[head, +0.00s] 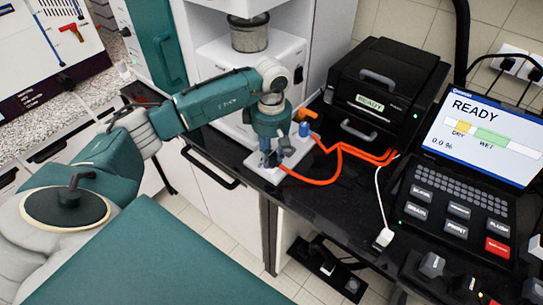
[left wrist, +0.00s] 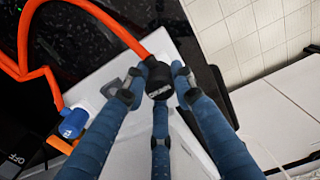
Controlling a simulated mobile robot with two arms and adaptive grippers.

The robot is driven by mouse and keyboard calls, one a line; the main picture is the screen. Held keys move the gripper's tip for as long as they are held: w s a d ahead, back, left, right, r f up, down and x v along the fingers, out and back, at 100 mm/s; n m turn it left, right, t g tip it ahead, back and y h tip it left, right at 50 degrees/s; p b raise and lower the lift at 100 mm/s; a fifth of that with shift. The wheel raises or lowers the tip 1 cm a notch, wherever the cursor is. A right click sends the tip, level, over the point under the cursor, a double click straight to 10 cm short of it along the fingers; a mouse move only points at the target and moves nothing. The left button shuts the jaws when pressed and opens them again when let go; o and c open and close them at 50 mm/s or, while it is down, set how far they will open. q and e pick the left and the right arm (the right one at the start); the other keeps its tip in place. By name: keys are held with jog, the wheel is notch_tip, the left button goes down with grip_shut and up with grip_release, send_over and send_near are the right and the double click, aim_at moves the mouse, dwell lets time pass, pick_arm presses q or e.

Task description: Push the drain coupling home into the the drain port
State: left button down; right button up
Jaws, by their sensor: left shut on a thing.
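The drain coupling (left wrist: 158,82) shows in the left wrist view as a black round fitting with an orange hose (left wrist: 118,28) coming out of it. My left gripper (left wrist: 157,90) has its blue fingers closed around the coupling. In the head view my left gripper (head: 272,156) points down over a white plate (head: 263,171) at the counter's edge. I cannot make out the drain port; it may be hidden by the coupling and fingers. I cannot tell how the coupling sits on it. My right gripper is not in view.
A blue fitting (left wrist: 72,122) stands beside the coupling, and it shows in the head view (head: 304,129) near an orange part (head: 306,115). The orange hose (head: 322,182) loops over the dark counter. A black printer-like box (head: 385,85) and a console reading READY (head: 480,125) stand to the right.

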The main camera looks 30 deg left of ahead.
aim_at(272, 154)
pick_arm(q)
jog(key=shift+f+b, duration=0.35)
jog(key=shift+b, duration=0.05)
jog(key=c, duration=1.4)
grip_release()
jog(key=shift+w, duration=0.1)
jog(key=shift+o, duration=0.2)
jog(key=shift+r, duration=0.1)
notch_tip(272, 154, up, 12)
jog(key=shift+d, duration=0.1)
